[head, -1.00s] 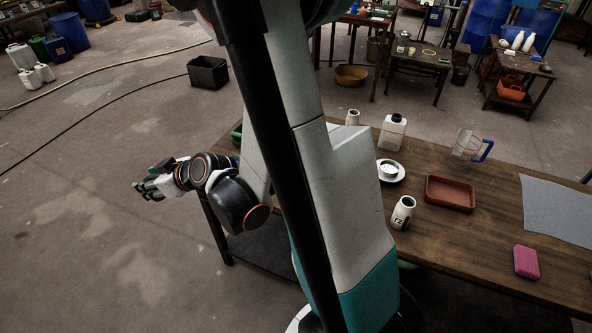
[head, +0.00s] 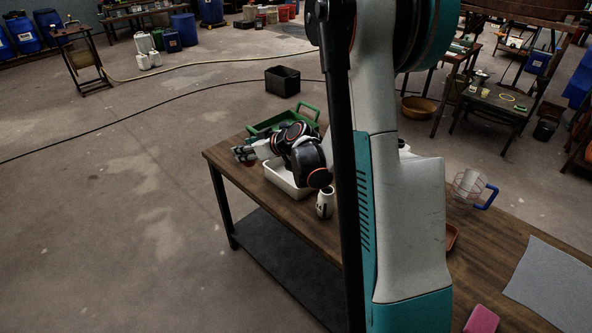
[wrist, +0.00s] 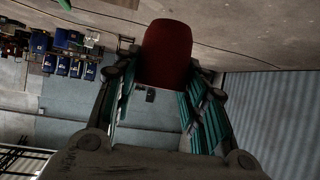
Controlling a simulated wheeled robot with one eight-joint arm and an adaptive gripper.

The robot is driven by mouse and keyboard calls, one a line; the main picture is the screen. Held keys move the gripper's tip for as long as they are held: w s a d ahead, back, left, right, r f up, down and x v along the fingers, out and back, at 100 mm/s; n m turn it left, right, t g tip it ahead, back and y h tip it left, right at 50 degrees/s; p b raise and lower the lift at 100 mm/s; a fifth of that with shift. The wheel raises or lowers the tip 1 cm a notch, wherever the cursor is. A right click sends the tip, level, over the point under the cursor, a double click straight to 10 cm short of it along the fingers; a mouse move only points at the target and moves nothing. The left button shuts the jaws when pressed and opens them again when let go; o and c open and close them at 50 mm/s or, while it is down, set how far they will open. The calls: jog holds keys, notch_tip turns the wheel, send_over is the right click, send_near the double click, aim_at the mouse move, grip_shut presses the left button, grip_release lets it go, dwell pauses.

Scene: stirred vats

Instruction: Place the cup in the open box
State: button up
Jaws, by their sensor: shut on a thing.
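My gripper (head: 242,154) is over the far left end of the table in the head view. In the wrist view my gripper (wrist: 160,95) is shut on a dark red, rounded thing (wrist: 166,52); I cannot tell from its shape whether it is the cup. The held thing is not clear in the head view. A white open box (head: 284,181) stands on the table just right of and below my gripper, partly hidden by my arm. A green open crate (head: 306,111) with handles is behind it.
A white jar (head: 325,203) stands right of the white box. A black crate (head: 283,81) is on the floor. My arm hides mid-table.

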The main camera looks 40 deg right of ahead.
jog(key=w+d, duration=0.2)
jog(key=d, duration=1.7)
jog(key=f+b, duration=0.7)
jog(key=f, duration=1.2)
jog(key=shift+w+f, duration=0.1)
jog(key=shift+w, duration=0.1)
jog(key=shift+f, duration=0.1)
jog(key=o, duration=0.9)
jog(key=shift+b, duration=0.3)
jog(key=shift+r, duration=0.2)
jog(key=p+v, duration=0.3)
jog(key=v, duration=0.9)
jog(key=shift+s+a+f+p, duration=0.1)
jog(key=shift+f+p, duration=0.05)
jog(key=shift+p, duration=0.15)
